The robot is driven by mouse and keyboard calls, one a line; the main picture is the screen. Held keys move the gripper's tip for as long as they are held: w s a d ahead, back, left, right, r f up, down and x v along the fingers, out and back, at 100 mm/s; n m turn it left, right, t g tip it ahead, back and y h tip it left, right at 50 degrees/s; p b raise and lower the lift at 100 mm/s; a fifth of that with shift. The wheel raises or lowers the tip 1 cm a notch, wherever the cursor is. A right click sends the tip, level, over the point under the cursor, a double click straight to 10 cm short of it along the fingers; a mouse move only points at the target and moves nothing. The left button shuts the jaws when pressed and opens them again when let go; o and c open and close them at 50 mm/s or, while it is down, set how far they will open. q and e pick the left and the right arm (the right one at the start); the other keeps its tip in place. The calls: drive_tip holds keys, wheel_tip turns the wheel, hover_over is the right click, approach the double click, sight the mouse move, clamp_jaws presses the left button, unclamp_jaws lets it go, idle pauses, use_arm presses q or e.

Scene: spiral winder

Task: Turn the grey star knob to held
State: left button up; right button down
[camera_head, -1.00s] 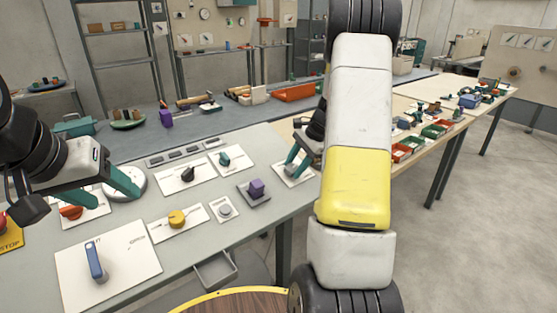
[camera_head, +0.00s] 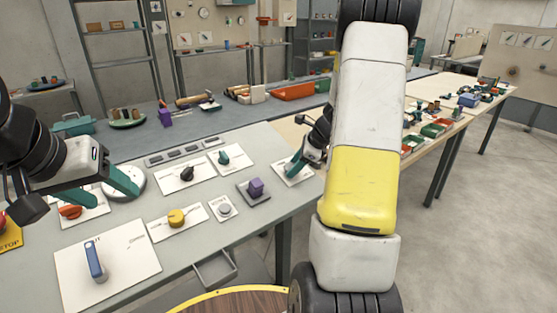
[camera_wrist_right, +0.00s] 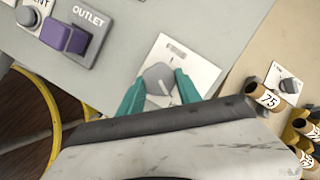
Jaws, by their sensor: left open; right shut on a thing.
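The grey star knob (camera_wrist_right: 158,78) sits on a white plate (camera_wrist_right: 190,58) in the right wrist view; printing at the plate's far edge is too blurred to read surely. My right gripper (camera_wrist_right: 160,92) has its two teal fingers on either side of the knob, shut on it. In the head view the same plate (camera_head: 306,178) is at the bench's right end, and my right gripper (camera_head: 294,166) is over it, hiding the knob. My left gripper (camera_head: 97,192) is open and empty at the left, above the panel near an orange-red knob (camera_head: 70,212).
A purple block switch (camera_head: 256,187) on a grey base stands left of the plate. A yellow knob (camera_head: 177,217), a black knob (camera_head: 187,173) and a blue lever (camera_head: 95,260) are on other plates. A wooden table (camera_head: 425,105) with bins lies to the right.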

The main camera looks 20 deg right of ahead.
idle(0.4)
drive_tip(key=c, duration=0.8)
unclamp_jaws()
drive_tip(key=shift+c, duration=0.2)
drive_tip(key=v, duration=0.7)
drive_tip(key=shift+s+r, duration=0.2)
drive_tip(key=shift+r, duration=0.1)
drive_tip(key=shift+d, duration=0.1)
